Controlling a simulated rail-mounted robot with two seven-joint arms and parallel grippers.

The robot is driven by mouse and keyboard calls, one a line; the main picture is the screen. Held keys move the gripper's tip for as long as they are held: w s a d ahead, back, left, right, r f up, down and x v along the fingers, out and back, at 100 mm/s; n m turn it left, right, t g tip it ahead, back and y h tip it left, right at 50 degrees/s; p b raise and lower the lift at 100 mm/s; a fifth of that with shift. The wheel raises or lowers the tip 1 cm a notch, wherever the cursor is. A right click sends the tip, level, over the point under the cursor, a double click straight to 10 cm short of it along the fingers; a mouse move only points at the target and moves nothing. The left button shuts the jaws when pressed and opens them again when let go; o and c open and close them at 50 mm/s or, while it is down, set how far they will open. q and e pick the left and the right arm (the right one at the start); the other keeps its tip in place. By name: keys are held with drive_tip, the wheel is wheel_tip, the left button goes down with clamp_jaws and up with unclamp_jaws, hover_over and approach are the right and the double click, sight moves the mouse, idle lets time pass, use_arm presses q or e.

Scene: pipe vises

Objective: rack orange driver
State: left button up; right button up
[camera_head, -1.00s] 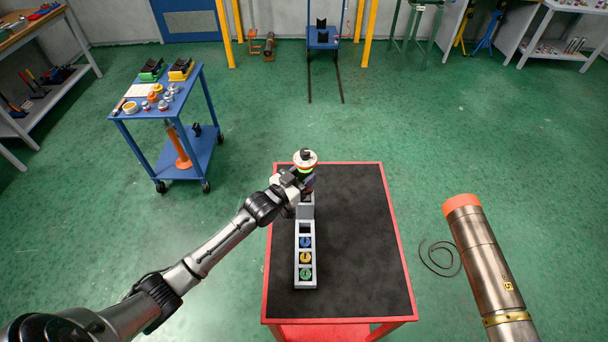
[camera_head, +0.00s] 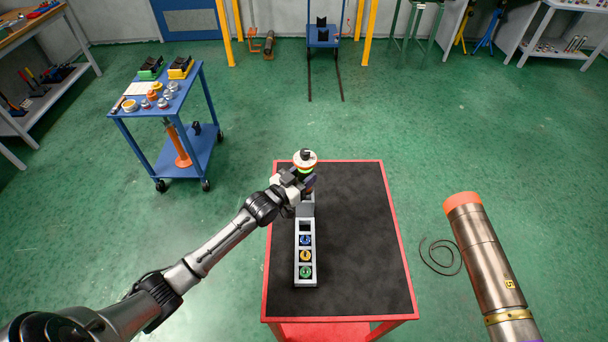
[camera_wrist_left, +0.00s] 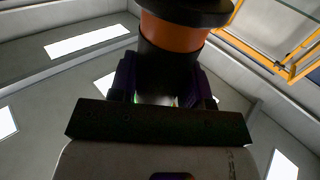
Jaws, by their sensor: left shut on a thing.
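My left gripper (camera_head: 297,182) is over the back left part of the table, shut on the orange driver (camera_head: 305,157). In the left wrist view the driver (camera_wrist_left: 175,33) shows a broad orange band between a black top flange and a black lower part, held between dark fingers (camera_wrist_left: 168,90). A grey rack (camera_head: 297,262) stands on the table in front of the gripper. Its slots hold a blue (camera_head: 305,240), a yellow (camera_head: 305,256) and a green piece (camera_head: 305,272); the slot nearest the gripper looks dark and empty. The driver's lower end is hidden in the head view.
The red-edged table (camera_head: 408,280) has a clear black top right of the rack. A large steel pipe (camera_head: 485,255) with an orange end is at the right. A blue cart (camera_head: 190,92) with small parts stands at the back left. A cable loop (camera_head: 430,262) lies on the floor.

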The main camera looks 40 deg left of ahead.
use_arm(q)
drive_tip(key=shift+f+b, duration=0.3)
drive_tip(key=shift+f, duration=0.05)
idle(0.5)
drive_tip(key=shift+f, duration=0.45)
drive_tip(key=shift+f+b, duration=0.6)
drive_tip(key=shift+b, duration=0.05)
idle(0.6)
drive_tip(key=shift+f, duration=0.1)
idle(0.4)
drive_tip(key=shift+f, duration=0.25)
idle(0.6)
drive_tip(key=o, duration=1.3)
drive_tip(key=shift+c, duration=0.2)
drive_tip(key=s, duration=0.9)
drive_tip(key=s+a+p, duration=0.1)
drive_tip(key=s, duration=0.3)
drive_tip(key=shift+s, duration=0.4)
